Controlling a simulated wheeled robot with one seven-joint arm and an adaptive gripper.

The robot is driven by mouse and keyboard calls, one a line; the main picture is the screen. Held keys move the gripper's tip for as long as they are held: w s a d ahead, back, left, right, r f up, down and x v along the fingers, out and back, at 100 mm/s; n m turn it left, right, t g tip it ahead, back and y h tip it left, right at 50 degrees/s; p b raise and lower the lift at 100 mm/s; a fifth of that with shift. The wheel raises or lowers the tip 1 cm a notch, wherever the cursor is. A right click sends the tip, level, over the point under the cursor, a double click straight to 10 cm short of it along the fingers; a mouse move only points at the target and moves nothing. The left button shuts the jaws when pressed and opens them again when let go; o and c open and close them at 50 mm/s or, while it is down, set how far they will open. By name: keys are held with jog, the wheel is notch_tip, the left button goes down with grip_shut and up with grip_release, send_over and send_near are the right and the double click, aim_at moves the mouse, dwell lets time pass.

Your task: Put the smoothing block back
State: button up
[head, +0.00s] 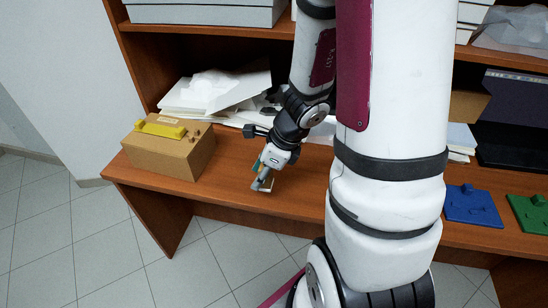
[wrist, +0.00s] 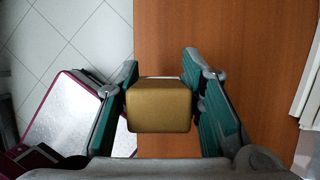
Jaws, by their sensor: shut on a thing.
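The smoothing block appears to be the golden-brown block with rounded edges (wrist: 159,108) in the wrist view. My gripper (wrist: 160,78) is shut on it, with a green-padded finger on either side. In the head view my gripper (head: 264,170) points down near the front edge of the wooden desk, left of my arm. The block's lower end (head: 264,187) shows there small and partly hidden by the fingers. Whether it touches the desk I cannot tell.
A cardboard box (head: 168,153) with a yellow piece (head: 160,130) on top stands at the desk's left end. Papers (head: 215,92) lie behind. A blue plate (head: 470,205) and a green plate (head: 530,214) lie at the right. The desk (head: 228,180) is bare between box and gripper.

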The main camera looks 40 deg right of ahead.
jog(key=w+d, duration=0.3)
jog(key=w+d+f, duration=0.1)
jog(key=w+d, duration=0.2)
jog(key=d, duration=0.1)
jog(key=w+d+p, duration=0.1)
jog(key=w+d, duration=0.3)
jog(key=shift+d+f, duration=0.25)
jog(key=shift+d+f+b, duration=0.1)
jog(key=shift+f+b, duration=0.45)
jog(key=shift+f, duration=1.2)
jog(key=shift+f, duration=0.2)
jog(key=o, duration=1.3)
jog(key=shift+r, duration=0.1)
